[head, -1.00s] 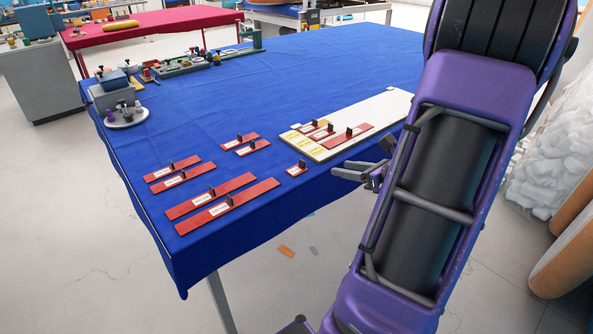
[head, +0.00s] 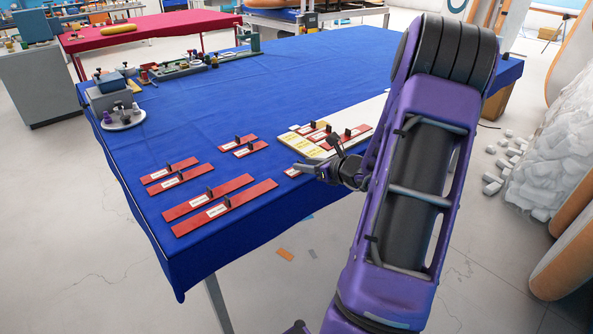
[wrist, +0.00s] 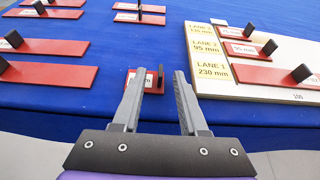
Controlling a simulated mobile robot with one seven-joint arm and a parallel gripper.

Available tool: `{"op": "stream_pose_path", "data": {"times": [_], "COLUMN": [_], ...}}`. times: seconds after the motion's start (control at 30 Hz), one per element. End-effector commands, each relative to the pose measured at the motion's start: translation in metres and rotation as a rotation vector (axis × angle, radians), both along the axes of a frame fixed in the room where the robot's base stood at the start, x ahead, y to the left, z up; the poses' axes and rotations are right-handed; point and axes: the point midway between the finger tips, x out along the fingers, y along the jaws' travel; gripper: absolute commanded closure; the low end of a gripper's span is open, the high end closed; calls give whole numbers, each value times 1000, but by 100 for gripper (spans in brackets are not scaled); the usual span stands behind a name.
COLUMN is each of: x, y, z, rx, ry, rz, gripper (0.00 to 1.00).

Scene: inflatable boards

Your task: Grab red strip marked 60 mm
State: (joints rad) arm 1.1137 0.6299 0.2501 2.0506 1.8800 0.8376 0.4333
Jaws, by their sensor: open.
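A short red strip (head: 291,173) with a white label lies on the blue cloth near the table's front edge. In the wrist view the short strip (wrist: 151,84) shows a small black upright tab, and its label is partly covered by the left finger, so I cannot read its number. My gripper (wrist: 159,78) is open and empty, with its fingers appearing either side of the tab. In the head view my gripper (head: 316,158) is just right of the strip and partly hides it. I cannot tell the remaining height.
A pale lane board (head: 301,149) marked 95 mm and 230 mm holds several red strips behind my gripper. Longer red strips (head: 225,208) with black tabs lie to the left. A grey tray of small parts (head: 180,70) stands far back. The blue cloth (head: 250,95) beyond is clear.

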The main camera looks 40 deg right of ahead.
Motion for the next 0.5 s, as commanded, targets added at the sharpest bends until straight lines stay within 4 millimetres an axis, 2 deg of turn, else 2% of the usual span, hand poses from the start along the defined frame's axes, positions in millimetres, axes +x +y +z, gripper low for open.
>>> {"op": "stream_pose_path", "data": {"times": [0.13,0.33,0.37,0.5], "x": [18,20,20,19], "y": [1,1,1,1], "z": [-8,-8,-8,-8], "rx": [1,0,0,0], "ry": [0,0,0,0], "rz": [0,-1,-1,-1], "gripper": [57,57,59,84]}}
